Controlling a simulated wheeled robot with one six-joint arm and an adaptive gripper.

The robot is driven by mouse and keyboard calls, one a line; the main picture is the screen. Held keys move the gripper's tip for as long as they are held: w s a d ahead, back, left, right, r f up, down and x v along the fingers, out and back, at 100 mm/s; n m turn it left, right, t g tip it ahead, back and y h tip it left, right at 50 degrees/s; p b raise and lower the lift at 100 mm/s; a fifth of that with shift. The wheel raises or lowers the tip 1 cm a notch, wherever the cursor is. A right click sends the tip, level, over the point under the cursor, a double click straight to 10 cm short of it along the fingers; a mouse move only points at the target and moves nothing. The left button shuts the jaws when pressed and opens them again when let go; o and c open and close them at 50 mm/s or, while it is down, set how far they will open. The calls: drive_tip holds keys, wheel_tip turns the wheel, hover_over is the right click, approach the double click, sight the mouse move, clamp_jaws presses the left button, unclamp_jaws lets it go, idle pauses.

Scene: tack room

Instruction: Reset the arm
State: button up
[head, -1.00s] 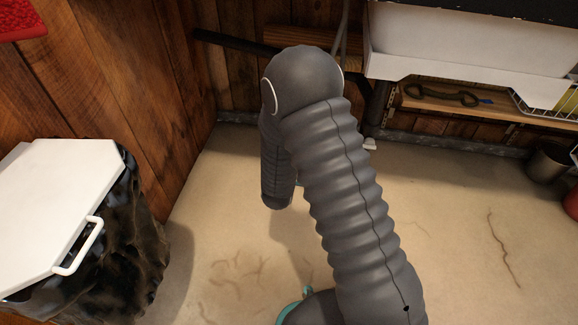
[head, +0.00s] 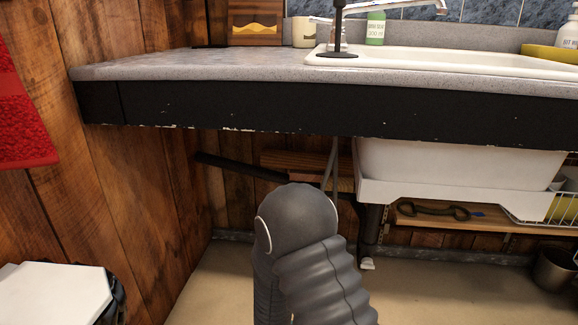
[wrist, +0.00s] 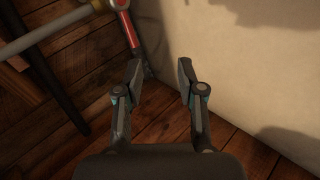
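My arm, in a dark grey ribbed cover, rises from the bottom of the head view and bends over in front of the sink counter. My gripper (wrist: 158,68) shows in the wrist view with its two dark fingers spread apart. Nothing is between the fingers. Below and beyond them are wooden planks and a pale surface. In the head view my gripper is hidden behind or below the arm.
A grey counter (head: 200,66) with a black front edge and a white sink (head: 480,62) spans the head view. A white-lidded bin (head: 55,295) stands at lower left. A red towel (head: 22,115) hangs on the left wall. A red-handled tool (wrist: 130,30) shows in the wrist view.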

drive_tip(key=s+a+f+m+g+y, duration=0.25)
drive_tip(key=s+m+g, duration=0.2)
drive_tip(key=s, duration=0.35)
drive_tip(key=s+d+r+m+g+p, duration=0.1)
drive_tip(key=s+r+m+g, duration=0.15)
drive_tip(key=s+r, duration=0.4)
drive_tip(key=s+d+r+m+t+p, duration=0.1)
drive_tip(key=s+d+r, duration=0.3)
drive_tip(key=r, duration=0.8)
drive_tip(key=s+d+r+m+t+h+p, duration=0.1)
drive_tip(key=s+d+r+m+p, duration=0.2)
drive_tip(key=d+r, duration=0.6)
drive_tip(key=s+d+r+m+h+p, duration=0.1)
drive_tip(key=s+d+r, duration=0.6)
drive_tip(key=r, duration=0.9)
drive_tip(key=shift+s+m+t+p, duration=0.2)
drive_tip(key=shift+m+t+p, duration=0.3)
drive_tip(key=shift+m, duration=0.6)
